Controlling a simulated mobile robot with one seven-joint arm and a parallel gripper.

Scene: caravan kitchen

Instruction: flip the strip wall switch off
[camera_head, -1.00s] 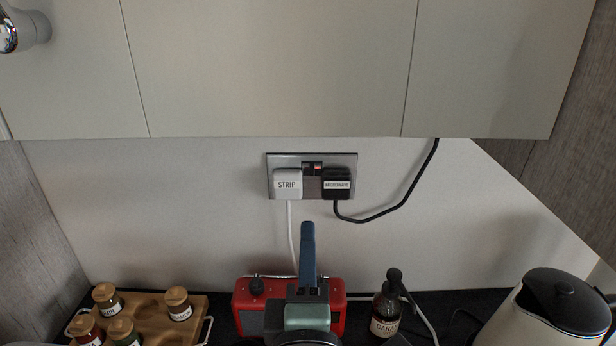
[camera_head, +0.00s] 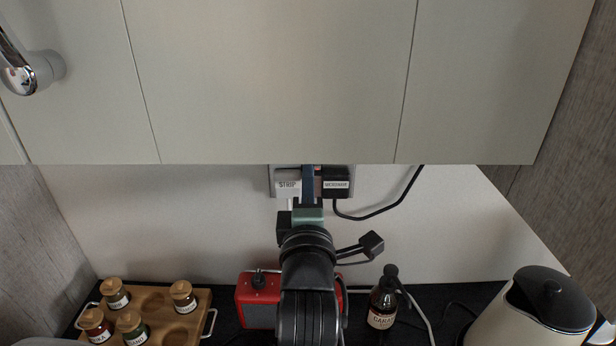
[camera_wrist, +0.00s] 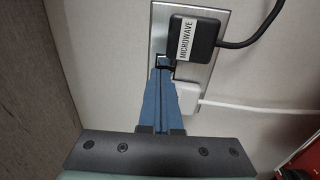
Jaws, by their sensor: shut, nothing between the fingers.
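A metal socket plate (camera_head: 272,182) is on the wall under the cabinets. A white plug labelled STRIP (camera_head: 287,188) is in its left half and a black plug labelled MICROWAVE (camera_head: 336,187) in its right half. The wrist view shows the plate (camera_wrist: 208,75) turned, with the black plug (camera_wrist: 190,42) above the white one (camera_wrist: 187,98). My gripper (camera_head: 308,172) is shut and empty, its blue fingers between the plugs. In the wrist view its tips (camera_wrist: 161,72) are at the dark switch area (camera_wrist: 165,61). The fingers largely hide the strip switch; I cannot tell its position or whether they touch it.
The cabinet's lower edge (camera_head: 230,163) is close above the plate. A black cable (camera_head: 385,213) loops right from the microwave plug. A red radio (camera_head: 258,301), a dark bottle (camera_head: 382,305), a kettle (camera_head: 520,315) and a spice tray (camera_head: 165,300) stand on the counter below.

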